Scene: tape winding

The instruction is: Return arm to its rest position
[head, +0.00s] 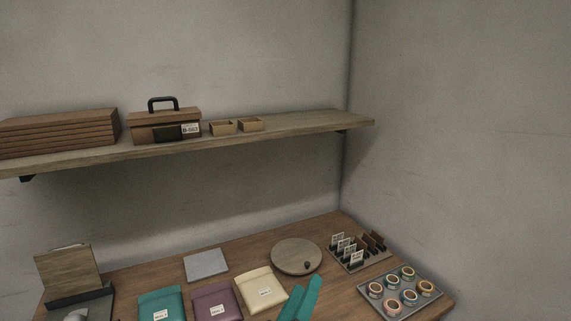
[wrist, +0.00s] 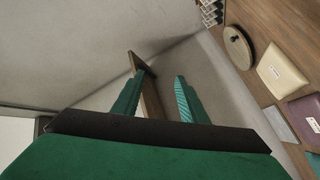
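My gripper (head: 301,297) shows as teal fingers at the bottom edge of the head view, in front of the table. In the wrist view my gripper (wrist: 154,98) has its two teal fingers spread apart. Nothing is held between them. Behind the gap are the grey wall and a wooden shelf seen at an angle. The rest of my arm is out of the head view.
The table (head: 230,252) holds a round wooden board (head: 296,256), teal, purple and cream pouches (head: 262,290), a grey pad (head: 206,264), a card rack (head: 357,250) and a tray of tape rolls (head: 371,287). A shelf (head: 310,122) with boxes is above.

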